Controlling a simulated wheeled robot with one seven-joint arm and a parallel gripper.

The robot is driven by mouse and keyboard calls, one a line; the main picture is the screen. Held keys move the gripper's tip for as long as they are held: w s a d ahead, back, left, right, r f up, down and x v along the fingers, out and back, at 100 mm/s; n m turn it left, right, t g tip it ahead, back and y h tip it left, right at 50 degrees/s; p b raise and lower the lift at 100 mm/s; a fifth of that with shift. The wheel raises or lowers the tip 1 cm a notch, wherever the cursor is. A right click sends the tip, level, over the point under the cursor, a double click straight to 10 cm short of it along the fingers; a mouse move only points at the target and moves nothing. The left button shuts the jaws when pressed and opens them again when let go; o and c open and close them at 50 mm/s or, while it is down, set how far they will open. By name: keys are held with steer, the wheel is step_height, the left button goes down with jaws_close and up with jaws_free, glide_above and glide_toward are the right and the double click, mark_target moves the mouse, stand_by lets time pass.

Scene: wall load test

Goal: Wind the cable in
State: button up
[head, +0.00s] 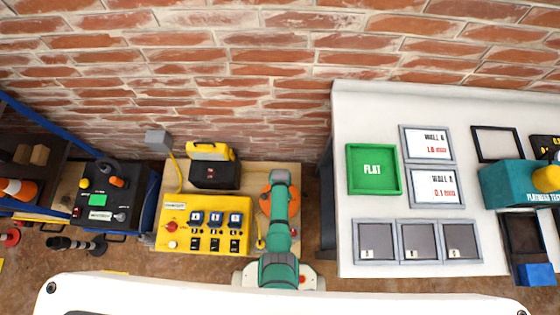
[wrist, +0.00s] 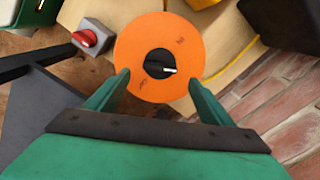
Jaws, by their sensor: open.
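An orange reel disc (wrist: 136,58) with a black hub (wrist: 160,64) fills the middle of the wrist view. In the head view the orange reel (head: 266,203) shows at the right end of the wooden bench, partly covered by my green arm. My gripper (wrist: 158,80) is open, with one finger at each side of the disc's near edge. I cannot tell whether the fingers touch it. A small pale mark sits on the hub. A short yellow cable (head: 261,236) shows beside the reel in the head view; its far end is hidden.
A yellow switch panel (head: 190,243) and a black-and-yellow case (head: 214,175) stand left of the reel. A grey box with a red knob (wrist: 86,38) is near the reel. The white table (head: 345,125) is on the right, and a brick wall (head: 240,90) runs behind.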

steer(key=shift+f, duration=3.2)
steer(key=shift+c, duration=0.6)
steer(key=c, duration=0.9)
